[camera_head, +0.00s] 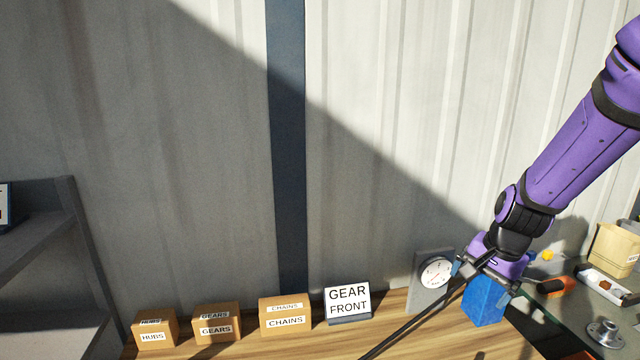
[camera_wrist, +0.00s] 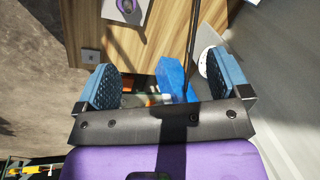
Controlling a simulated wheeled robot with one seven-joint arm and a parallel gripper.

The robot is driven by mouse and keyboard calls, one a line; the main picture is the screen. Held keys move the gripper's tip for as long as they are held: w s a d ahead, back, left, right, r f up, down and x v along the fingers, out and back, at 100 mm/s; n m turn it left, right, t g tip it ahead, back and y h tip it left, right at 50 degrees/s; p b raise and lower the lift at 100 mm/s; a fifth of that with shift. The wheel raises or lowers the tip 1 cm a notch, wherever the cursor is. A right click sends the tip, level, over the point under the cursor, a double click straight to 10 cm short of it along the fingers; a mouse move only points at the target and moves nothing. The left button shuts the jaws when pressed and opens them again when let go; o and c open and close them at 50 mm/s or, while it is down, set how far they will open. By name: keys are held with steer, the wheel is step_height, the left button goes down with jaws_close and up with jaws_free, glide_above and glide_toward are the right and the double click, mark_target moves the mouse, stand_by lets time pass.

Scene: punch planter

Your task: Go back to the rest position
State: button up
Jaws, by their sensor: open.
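My gripper (camera_head: 485,272) is at the end of my purple arm, at the lower right of the head view, over the right part of the wooden bench. In the wrist view its two blue padded fingers stand wide apart, and the gripper (camera_wrist: 163,82) is open. A blue block (camera_head: 485,304) shows just below the gripper in the head view. In the wrist view the blue block (camera_wrist: 173,76) shows beyond the gap between the fingers. I see nothing held, but I cannot tell how near the fingers are to the block.
Small cardboard boxes labelled HUBS (camera_head: 153,336), GEARS (camera_head: 215,331) and CHAINS (camera_head: 285,321) line the wooden bench (camera_head: 400,340) with a GEAR FRONT sign (camera_head: 348,302). A dial gauge (camera_head: 434,272) stands left of my gripper. An orange-black tool (camera_head: 556,287) and metal flange (camera_head: 606,334) lie at right.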

steer(key=s+a+r+n+t+h, duration=0.1)
steer(key=s+r+n+t, duration=0.2)
steer(key=s+r+n, duration=0.6)
steer(key=s+r, duration=1.1)
steer(key=s, duration=0.1)
steer(key=shift+s+a+n, duration=0.15)
steer(key=shift+s+n, duration=0.05)
steer(key=shift+n, duration=0.1)
